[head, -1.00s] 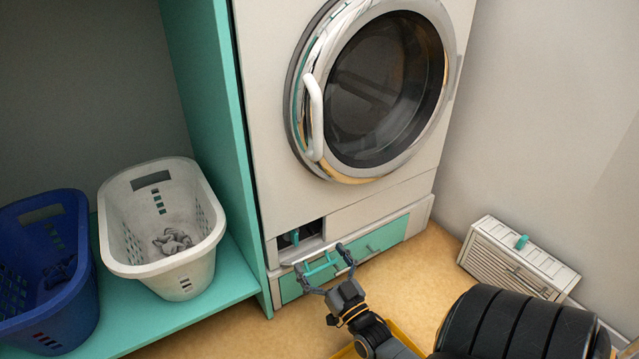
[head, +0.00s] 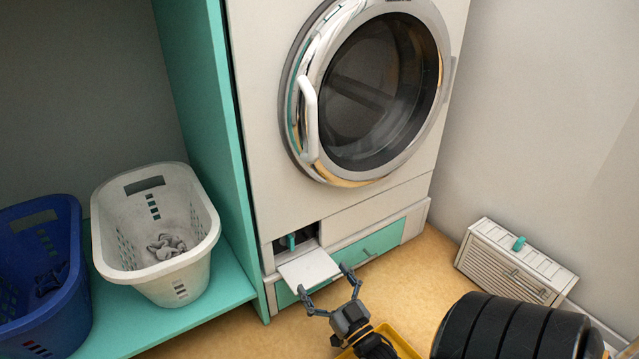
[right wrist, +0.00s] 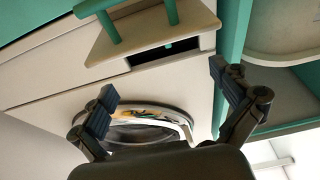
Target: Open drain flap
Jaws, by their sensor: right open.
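The drain flap (head: 308,268) is a small pale panel at the lower left front of the washing machine (head: 375,200). It hangs open, folded outward, with its inner face showing in the head view. Above it is a dark recess (head: 311,231) with a teal part (head: 291,242) inside. In the right wrist view the flap (right wrist: 140,36) carries a teal bar handle (right wrist: 171,12). My right gripper (head: 324,280) is open and empty, just in front of the flap's outer edge; its spread fingers (right wrist: 163,82) frame the machine in the wrist view. My left gripper is out of view.
A white basket (head: 120,225) and a blue basket (head: 70,290) stand on a teal shelf (head: 215,290) at left. A white slatted box (head: 505,265) is by the right wall. A yellow tray edge (head: 405,345) shows below my gripper. Floor between machine and box is clear.

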